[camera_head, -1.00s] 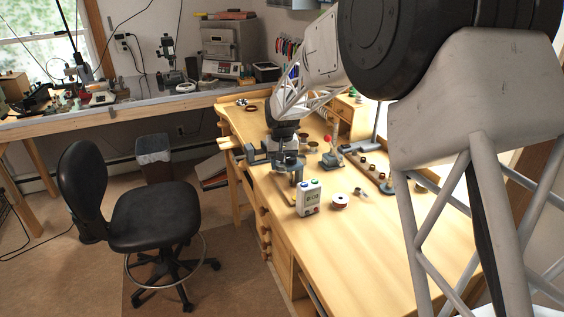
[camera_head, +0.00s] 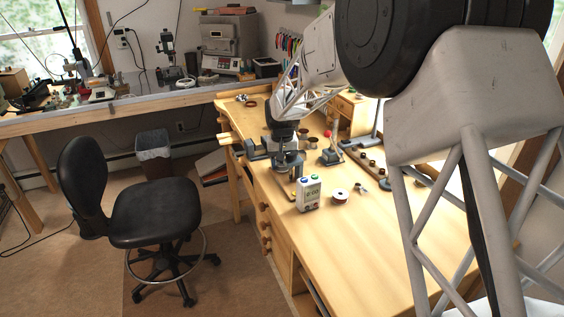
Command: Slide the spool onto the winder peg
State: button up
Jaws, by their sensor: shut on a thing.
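My gripper (camera_head: 289,172) points down low over the wooden bench, behind and a little left of a white box with coloured buttons. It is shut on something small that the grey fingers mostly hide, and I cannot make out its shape. A white spool-like reel (camera_head: 340,196) with a dark centre lies flat on the bench, right of the box and apart from my gripper. A small grey device with a red knob (camera_head: 331,156) stands behind the reel. I cannot tell which part is the winder peg.
The white box (camera_head: 308,194) stands close in front of my gripper. Small brown round pieces (camera_head: 312,143) and a wooden rack (camera_head: 378,172) lie further back and right. The bench front (camera_head: 375,255) is clear. A black chair (camera_head: 155,215) stands left.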

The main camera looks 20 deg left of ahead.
jog(key=o, duration=1)
jog(key=shift+r, duration=3.85)
